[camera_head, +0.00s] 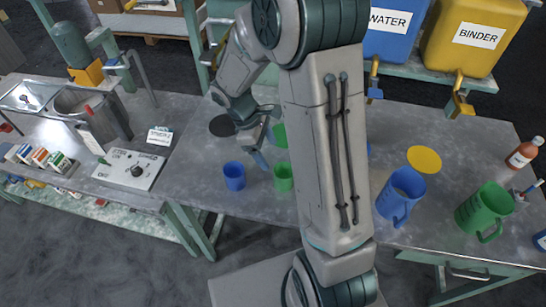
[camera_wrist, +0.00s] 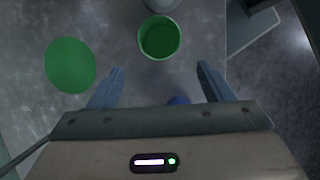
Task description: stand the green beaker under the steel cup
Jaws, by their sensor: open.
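The small green beaker (camera_head: 283,177) stands upright on the grey table, right of a small blue beaker (camera_head: 233,175). In the wrist view the green beaker (camera_wrist: 159,38) shows its open mouth, just beyond my fingertips and roughly centred between them. My gripper (camera_wrist: 160,68) is open, with nothing between its fingers; in the head view my gripper (camera_head: 260,152) is left of the green beaker. A pale grey round thing (camera_wrist: 160,4) is cut off at the wrist view's top edge, beyond the beaker; I cannot tell whether it is the steel cup. My arm hides that area in the head view.
A green disc (camera_wrist: 70,65) lies left of the beaker in the wrist view. A black disc (camera_head: 222,126) and yellow disc (camera_head: 425,160) lie on the table. A blue jug (camera_head: 398,200) and green jug (camera_head: 484,213) stand right of my arm. The table edge is close.

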